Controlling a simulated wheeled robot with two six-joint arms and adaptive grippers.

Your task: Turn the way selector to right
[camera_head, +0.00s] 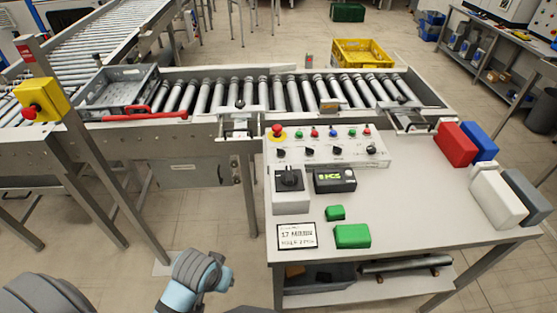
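A light grey box with a large black rotary knob (290,180) stands at the left of the grey table, just in front of the control panel. The control panel (325,146) carries a red emergency button on a yellow ring, small coloured buttons and a row of small black knobs. Labels are too small to read, so I cannot tell for certain which knob is the way selector or which way it points. Grey and blue links of my arm show at the bottom left, away from the knobs. No fingertips of either gripper show.
Behind runs a roller conveyor (290,95) with a grey crate (118,90). A post with a yellow stop box (42,100) stands left.

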